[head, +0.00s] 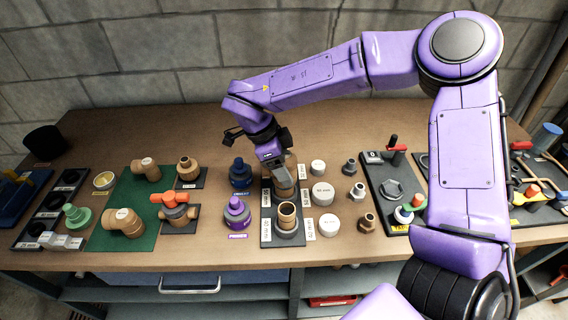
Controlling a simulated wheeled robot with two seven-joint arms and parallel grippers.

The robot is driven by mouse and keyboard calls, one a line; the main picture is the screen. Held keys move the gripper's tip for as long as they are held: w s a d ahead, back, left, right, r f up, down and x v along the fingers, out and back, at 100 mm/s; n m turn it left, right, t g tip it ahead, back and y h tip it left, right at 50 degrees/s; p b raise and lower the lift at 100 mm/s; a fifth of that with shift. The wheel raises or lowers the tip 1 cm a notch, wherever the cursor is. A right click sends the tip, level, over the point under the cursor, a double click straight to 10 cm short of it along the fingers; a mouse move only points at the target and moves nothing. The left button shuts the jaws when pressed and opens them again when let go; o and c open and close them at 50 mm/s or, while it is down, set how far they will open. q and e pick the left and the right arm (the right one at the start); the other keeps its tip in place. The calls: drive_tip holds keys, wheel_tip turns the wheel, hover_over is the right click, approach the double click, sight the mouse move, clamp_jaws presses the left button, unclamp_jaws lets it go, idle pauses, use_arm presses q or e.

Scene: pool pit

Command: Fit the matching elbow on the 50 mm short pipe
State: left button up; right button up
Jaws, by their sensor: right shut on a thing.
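My right gripper (278,162) is over the rear place of the dark pipe stand (290,241). It is shut on a tan-brown piece (285,186) there; the jaws hide its top, so I cannot tell whether it is a pipe or a fitting. An open-topped tan short pipe (287,216) stands upright at the front of the stand. Small white labels flank the stand, too small to read surely. Two tan elbows lie on the green mat: a larger front elbow (124,223) and a smaller rear elbow (146,169). My left gripper is out of view.
A purple primer can (237,213) and a blue can (240,173) stand left of the pipe stand. White caps (322,193) and grey-brown fittings stand to its right. An orange-handled valve (176,208) sits right of the mat. A black fixture board (390,190) lies further right.

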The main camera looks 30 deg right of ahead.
sight(290, 154)
drive_tip(key=shift+f, duration=0.55)
drive_tip(key=o, duration=1.2)
drive_tip(key=shift+o, duration=0.5)
wheel_tip(290, 154, up, 8)
drive_tip(key=p, duration=0.8)
drive_tip(key=shift+r+p, duration=0.1)
drive_tip(key=shift+p, duration=0.25)
